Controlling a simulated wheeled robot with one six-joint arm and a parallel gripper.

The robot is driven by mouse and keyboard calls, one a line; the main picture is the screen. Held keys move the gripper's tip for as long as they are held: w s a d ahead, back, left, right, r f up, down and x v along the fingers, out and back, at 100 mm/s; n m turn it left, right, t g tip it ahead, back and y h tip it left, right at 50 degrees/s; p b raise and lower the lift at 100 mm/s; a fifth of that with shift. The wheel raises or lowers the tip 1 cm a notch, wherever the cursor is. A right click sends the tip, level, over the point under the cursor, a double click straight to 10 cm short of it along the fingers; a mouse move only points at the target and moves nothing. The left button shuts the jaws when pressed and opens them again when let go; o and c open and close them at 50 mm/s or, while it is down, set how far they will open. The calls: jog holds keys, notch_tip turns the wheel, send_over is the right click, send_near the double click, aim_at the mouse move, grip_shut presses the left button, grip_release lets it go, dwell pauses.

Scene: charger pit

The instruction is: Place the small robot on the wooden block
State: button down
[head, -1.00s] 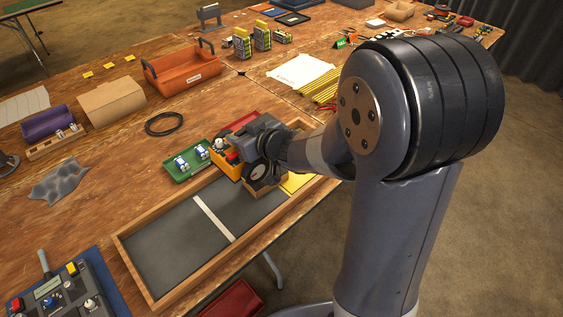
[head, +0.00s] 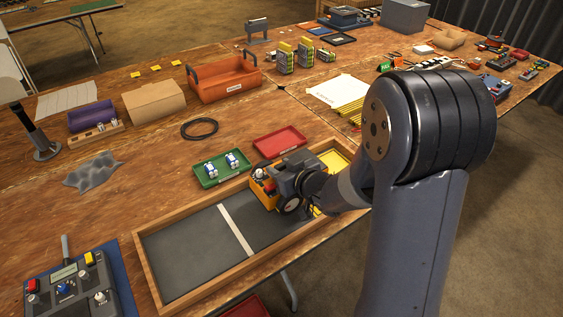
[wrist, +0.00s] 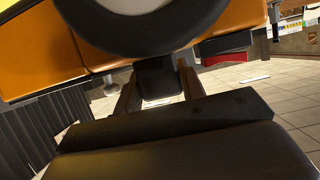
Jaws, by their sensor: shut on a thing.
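The small robot (head: 263,193) is orange with a dark wheel, red and white parts on top. It is in my gripper (head: 299,183), above or at the dark floor of the wooden-framed pit, in front of the red tray; I cannot tell whether it touches the floor. In the wrist view its orange body (wrist: 45,52) and wheel fill the top, with the gripper fingers (wrist: 156,88) below. A small wooden block (head: 97,137) with small pieces on it stands at the far left by a purple box; I cannot tell if it is the task's block.
The pit's wooden frame (head: 195,294) surrounds a dark floor with a white stripe (head: 236,231) and yellow at its right end. A green tray (head: 207,182) with two small blue-white items and a red tray (head: 281,143) lie behind it. A control box (head: 75,293) sits front left.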

jog(key=shift+f, duration=0.55)
jog(key=shift+f, duration=0.2)
jog(key=c, duration=0.9)
grip_release()
jog(key=shift+f, duration=0.1)
jog(key=shift+r, duration=0.2)
jog(key=p+v, duration=0.1)
jog(key=v, duration=1.1)
jog(key=shift+f, duration=0.1)
